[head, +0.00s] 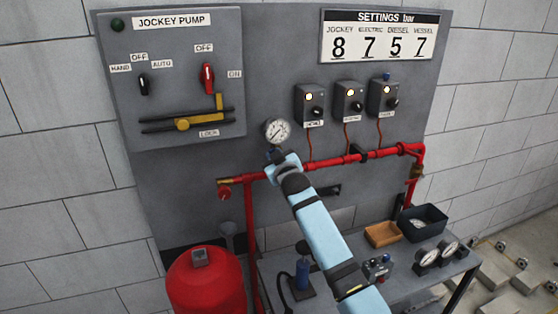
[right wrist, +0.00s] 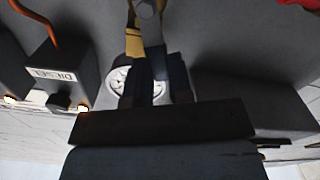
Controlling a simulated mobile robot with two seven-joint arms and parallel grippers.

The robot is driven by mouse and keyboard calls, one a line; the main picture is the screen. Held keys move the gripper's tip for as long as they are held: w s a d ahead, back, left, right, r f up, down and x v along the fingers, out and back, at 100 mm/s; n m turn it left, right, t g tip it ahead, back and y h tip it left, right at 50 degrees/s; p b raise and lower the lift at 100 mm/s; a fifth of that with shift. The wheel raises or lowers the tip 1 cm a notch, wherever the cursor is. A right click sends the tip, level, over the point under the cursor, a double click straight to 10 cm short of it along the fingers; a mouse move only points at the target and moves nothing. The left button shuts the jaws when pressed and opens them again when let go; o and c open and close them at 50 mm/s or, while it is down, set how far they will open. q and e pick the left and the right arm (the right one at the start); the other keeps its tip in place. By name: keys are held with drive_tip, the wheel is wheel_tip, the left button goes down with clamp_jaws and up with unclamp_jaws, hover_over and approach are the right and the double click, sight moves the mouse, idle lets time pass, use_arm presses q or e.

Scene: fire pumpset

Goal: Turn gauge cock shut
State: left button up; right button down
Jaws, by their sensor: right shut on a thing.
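The pressure gauge (head: 277,130) has a round white dial and stands above the red pipe on the grey panel. My right gripper (head: 275,157) is just below the dial, where the gauge cock sits, and its wrist hides the cock in the head view. In the right wrist view, the dark fingers of my right gripper (right wrist: 158,60) are shut at a brass-coloured piece (right wrist: 134,42) that looks like part of the gauge cock. The gauge dial (right wrist: 118,82) is partly hidden behind the fingers. The cock handle's angle cannot be made out. My left gripper is not in view.
A red pipe (head: 333,162) runs across the panel beside my gripper. A bench below holds an orange tray (head: 384,234), a dark bin (head: 423,221) and loose gauges.

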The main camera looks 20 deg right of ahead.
drive_tip(key=shift+a+f+n, duration=0.55)
drive_tip(key=shift+f+n, duration=0.25)
drive_tip(key=shift+n, duration=1.45)
drive_tip(key=shift+a+f+n, duration=0.55)
drive_tip(key=shift+f+n, duration=0.25)
drive_tip(key=shift+n, duration=1.4)
drive_tip(key=shift+a+f+n, duration=0.55)
drive_tip(key=shift+f+n, duration=0.25)
drive_tip(key=shift+n, duration=1.45)
drive_tip(key=c, duration=1)
unclamp_jaws()
drive_tip(key=shift+f, duration=0.1)
